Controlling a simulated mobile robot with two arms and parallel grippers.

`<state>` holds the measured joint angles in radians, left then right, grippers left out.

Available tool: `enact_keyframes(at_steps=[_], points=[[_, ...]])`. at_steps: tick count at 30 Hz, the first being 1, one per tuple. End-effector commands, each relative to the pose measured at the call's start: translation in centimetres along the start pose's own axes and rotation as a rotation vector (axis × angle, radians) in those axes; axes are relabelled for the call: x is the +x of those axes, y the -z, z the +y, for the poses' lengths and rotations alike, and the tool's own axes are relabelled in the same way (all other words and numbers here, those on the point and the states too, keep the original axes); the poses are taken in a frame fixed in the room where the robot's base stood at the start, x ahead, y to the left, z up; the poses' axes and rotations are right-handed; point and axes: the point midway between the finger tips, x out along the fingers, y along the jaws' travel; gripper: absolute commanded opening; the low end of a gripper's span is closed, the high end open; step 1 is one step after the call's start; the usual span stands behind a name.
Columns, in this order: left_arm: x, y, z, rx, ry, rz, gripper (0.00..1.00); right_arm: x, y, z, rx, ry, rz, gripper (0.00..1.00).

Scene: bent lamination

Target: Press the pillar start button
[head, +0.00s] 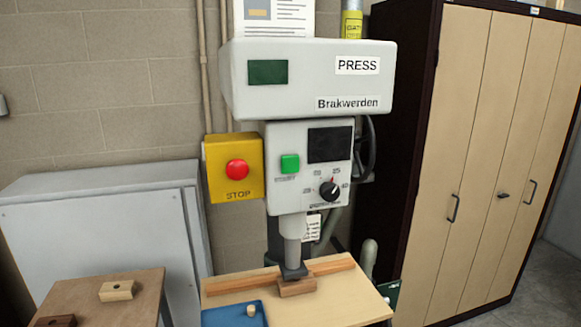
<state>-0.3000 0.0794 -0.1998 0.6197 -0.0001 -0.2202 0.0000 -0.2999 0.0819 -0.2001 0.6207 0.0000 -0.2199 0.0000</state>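The press (310,78) stands in the middle of the head view, with a light grey head marked PRESS. On its control panel (308,190) below the head sits a square green start button (290,164). To its right are a dark display (330,145) and a black dial (329,190). A red stop button (237,169) is on a yellow box (218,190) left of the panel. The ram (293,240) is down at a wooden piece (297,288) on the press table; whether they touch is unclear. Neither of my grippers is in view.
The press table (345,300) holds a wooden strip (235,283) and a blue tray (225,317) with a small peg. A brown side table (90,295) with wooden blocks is at lower left. A grey cabinet (100,225) and a tall wood-fronted cupboard (480,150) flank the press. Space before the panel is clear.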

Motion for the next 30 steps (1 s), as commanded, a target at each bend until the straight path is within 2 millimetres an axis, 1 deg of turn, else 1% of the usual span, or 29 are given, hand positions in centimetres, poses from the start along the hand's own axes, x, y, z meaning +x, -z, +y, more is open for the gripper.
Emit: enact_keyframes(at_steps=[5, 8, 12, 14, 30], points=[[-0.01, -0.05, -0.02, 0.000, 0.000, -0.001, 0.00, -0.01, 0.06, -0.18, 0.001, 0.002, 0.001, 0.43], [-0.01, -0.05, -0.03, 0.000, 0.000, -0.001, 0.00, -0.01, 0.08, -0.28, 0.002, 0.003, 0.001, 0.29], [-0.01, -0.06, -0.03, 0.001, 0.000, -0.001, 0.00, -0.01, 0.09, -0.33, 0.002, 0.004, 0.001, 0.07], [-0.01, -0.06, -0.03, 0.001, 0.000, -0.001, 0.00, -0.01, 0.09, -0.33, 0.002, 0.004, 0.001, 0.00], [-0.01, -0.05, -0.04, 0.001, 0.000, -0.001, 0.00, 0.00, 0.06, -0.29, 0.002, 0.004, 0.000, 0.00]])
